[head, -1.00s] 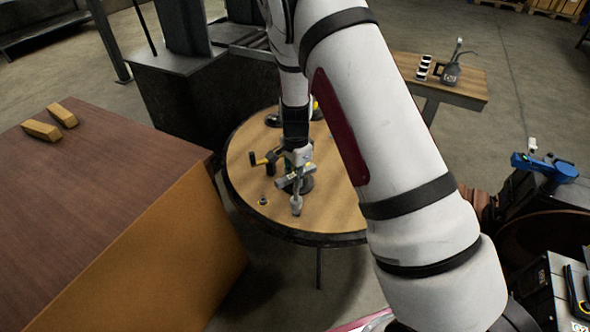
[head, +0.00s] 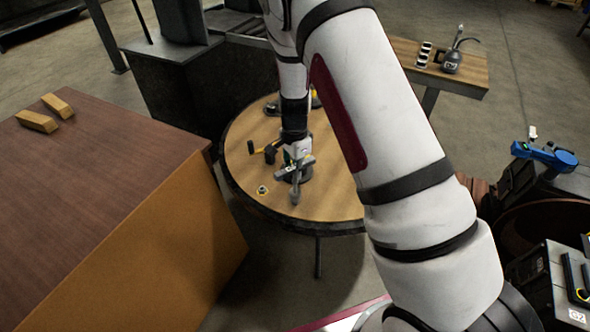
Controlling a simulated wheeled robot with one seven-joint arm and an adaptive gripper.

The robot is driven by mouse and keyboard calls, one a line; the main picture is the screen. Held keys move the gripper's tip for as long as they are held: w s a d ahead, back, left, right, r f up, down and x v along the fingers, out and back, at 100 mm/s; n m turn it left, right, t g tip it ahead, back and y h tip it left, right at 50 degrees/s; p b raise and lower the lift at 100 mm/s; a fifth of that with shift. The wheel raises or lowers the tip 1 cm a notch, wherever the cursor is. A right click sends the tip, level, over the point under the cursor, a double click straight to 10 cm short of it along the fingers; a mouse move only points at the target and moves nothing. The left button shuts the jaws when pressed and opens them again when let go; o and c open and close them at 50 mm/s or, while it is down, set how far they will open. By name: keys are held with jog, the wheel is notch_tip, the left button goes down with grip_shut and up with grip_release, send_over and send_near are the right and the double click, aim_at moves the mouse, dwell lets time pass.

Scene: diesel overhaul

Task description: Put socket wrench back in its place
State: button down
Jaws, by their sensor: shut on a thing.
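My gripper (head: 297,160) hangs over the round wooden table (head: 248,205), pointing down. It is shut on a grey metal tool that looks like the socket wrench (head: 295,189); its lower end points toward the table's front edge. I cannot tell whether the tool touches the table. A dark round base sits just behind the tool. Its place for storage cannot be made out.
A yellow-and-black tool (head: 264,151) and a small round part (head: 262,189) lie left of my gripper. A brown box (head: 100,200) with two wooden blocks stands left. A side table (head: 440,79) holds an oil can (head: 453,60). A blue vise (head: 545,155) stands right.

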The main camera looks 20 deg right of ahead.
jog(key=shift+f, duration=0.15)
jog(key=shift+f+b, duration=0.45)
jog(key=shift+f, duration=0.6)
jog(key=c, duration=0.9)
grip_release()
jog(key=shift+r, duration=0.1)
jog(key=shift+r+p, duration=1.4)
jog(key=shift+r, duration=3.05)
